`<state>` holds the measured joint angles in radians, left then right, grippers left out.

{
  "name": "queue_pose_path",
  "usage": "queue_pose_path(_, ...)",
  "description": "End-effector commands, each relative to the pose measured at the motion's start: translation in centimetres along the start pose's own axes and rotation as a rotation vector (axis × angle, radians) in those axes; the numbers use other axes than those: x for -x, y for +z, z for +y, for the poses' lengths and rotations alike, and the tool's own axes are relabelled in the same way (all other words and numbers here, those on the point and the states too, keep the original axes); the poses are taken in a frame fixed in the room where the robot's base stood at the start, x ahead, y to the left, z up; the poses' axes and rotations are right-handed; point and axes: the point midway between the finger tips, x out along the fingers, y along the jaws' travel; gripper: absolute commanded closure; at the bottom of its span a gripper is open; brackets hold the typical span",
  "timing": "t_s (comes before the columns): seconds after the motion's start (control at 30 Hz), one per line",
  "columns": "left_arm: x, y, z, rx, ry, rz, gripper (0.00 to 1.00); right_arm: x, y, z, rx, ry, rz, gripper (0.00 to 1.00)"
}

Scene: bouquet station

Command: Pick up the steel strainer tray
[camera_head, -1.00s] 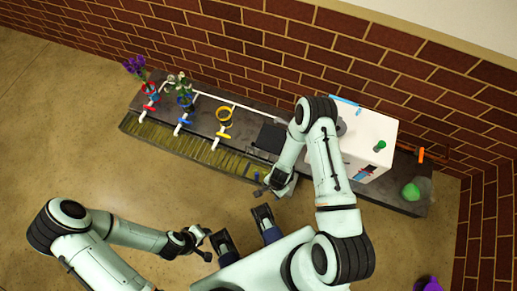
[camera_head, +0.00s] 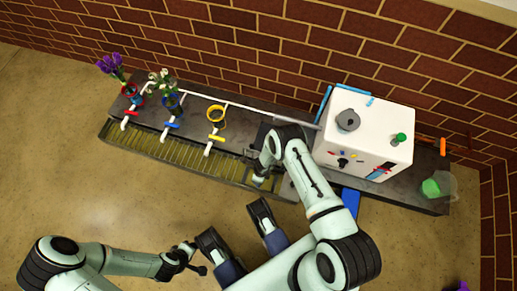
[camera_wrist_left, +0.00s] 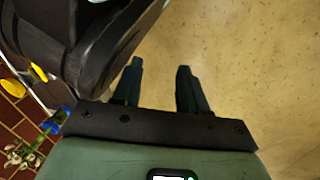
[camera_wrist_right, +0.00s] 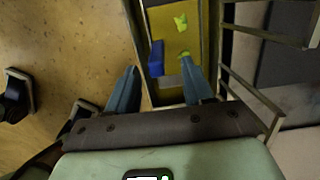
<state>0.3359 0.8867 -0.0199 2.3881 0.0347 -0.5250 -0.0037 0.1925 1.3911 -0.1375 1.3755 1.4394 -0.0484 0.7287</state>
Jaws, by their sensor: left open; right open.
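A long trough with a slatted, yellowish floor (camera_head: 175,153) runs along the bench front. I cannot clearly tell the steel strainer tray apart from it. In the right wrist view, a narrow metal-rimmed channel with a yellow floor (camera_wrist_right: 170,22) holds a blue piece (camera_wrist_right: 156,58) and yellow-green scraps (camera_wrist_right: 181,22). Metal bars (camera_wrist_right: 250,92) stand to its right. My right gripper (camera_wrist_right: 160,66) is open and empty above the channel's near end; it also shows at the trough's right end in the head view (camera_head: 261,178). My left gripper (camera_wrist_left: 160,66) is open and empty over bare floor.
Purple flowers (camera_head: 111,66) and white flowers (camera_head: 161,80) stand in ringed holders beside an empty yellow ring (camera_head: 216,113), with taps in front. A white box (camera_head: 362,130) and a green-filled clear vessel (camera_head: 432,188) stand right. A brick wall backs the bench. The front floor is open.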

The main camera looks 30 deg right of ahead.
Motion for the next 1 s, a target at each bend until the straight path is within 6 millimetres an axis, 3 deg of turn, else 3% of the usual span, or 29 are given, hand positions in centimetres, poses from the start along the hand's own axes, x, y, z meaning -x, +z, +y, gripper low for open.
queue_pose_path(0.17, -0.5, 0.6, -0.5, 0.007, -0.010, -0.022, 0.57, -0.7, 0.0, 0.0, 0.002, 0.000, 0.000, 0.49)
queue_pose_path(0.33, -1.0, 1.3, -1.1, 0.013, -0.020, -0.045, 0.57, -3.2, -0.6, 0.6, 0.002, 0.001, 0.002, 0.49)
queue_pose_path(0.5, -2.4, 3.5, -2.8, 0.036, -0.053, -0.121, 0.57, -5.0, -0.5, 0.6, 0.002, 0.000, 0.001, 0.49)
queue_pose_path(0.7, -2.8, 4.9, -3.8, 0.050, -0.074, -0.167, 0.57, -5.7, -0.5, 0.6, 0.003, -0.001, 0.000, 0.49)
queue_pose_path(0.93, -2.8, 4.9, -3.8, 0.050, -0.074, -0.169, 0.57, -5.6, -0.5, 0.6, 0.002, -0.001, 0.000, 0.49)
queue_pose_path(1.0, -2.8, 4.9, -3.8, 0.049, -0.074, -0.169, 0.57, -5.6, -0.5, 0.6, 0.002, 0.000, 0.000, 0.72)
